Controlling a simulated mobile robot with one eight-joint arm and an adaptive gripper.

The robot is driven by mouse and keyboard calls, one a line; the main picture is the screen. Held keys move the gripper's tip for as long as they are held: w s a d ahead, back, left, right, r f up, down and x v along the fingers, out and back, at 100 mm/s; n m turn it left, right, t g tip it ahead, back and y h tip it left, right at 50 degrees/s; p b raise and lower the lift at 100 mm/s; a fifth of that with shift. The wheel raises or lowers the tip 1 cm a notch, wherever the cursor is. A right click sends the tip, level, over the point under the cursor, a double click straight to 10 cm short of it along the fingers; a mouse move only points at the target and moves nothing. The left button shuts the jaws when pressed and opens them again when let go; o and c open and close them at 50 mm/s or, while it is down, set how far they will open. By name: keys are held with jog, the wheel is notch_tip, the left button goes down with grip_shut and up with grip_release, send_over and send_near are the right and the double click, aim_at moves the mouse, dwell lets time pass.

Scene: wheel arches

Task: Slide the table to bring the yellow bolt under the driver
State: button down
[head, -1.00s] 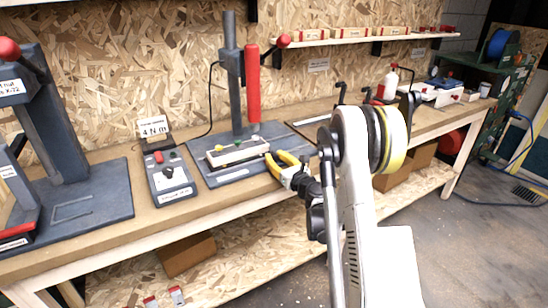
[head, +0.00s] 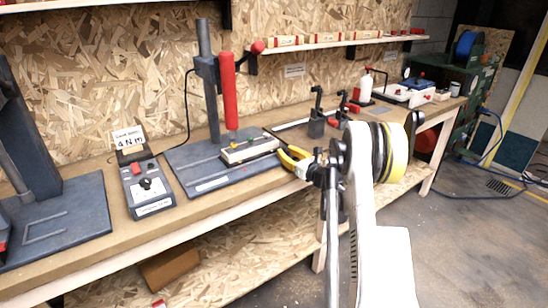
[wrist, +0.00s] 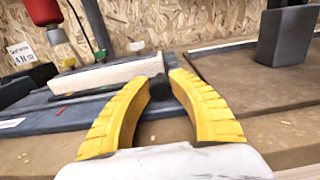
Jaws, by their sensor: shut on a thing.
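The sliding table (head: 252,153) is a pale block on a dark grey base plate (head: 210,182). A row of small coloured bolts stands on its top. The yellow bolt (head: 233,146) seems to be at the left end, with a green bolt (head: 249,141) to its right. The red driver (head: 229,92) hangs upright on its post, roughly above the yellow bolt; exact alignment is hard to tell. My gripper (head: 298,160) is at the table's right end. In the wrist view its yellow fingers are shut on a black knob (wrist: 160,87) at the table's end.
A control box (head: 147,188) with a "4 N m" sign (head: 129,138) stands left of the base plate. Dark blocks (head: 317,115) stand on the bench to the right. The bench's front edge (head: 150,243) runs below my gripper.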

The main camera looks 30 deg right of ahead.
jog(key=shift+d, duration=0.2)
jog(key=c, duration=1.2)
grip_release()
jog(key=shift+d, duration=0.15)
jog(key=s, duration=1.2)
jog(key=shift+d, duration=0.1)
jog(key=shift+w, duration=0.1)
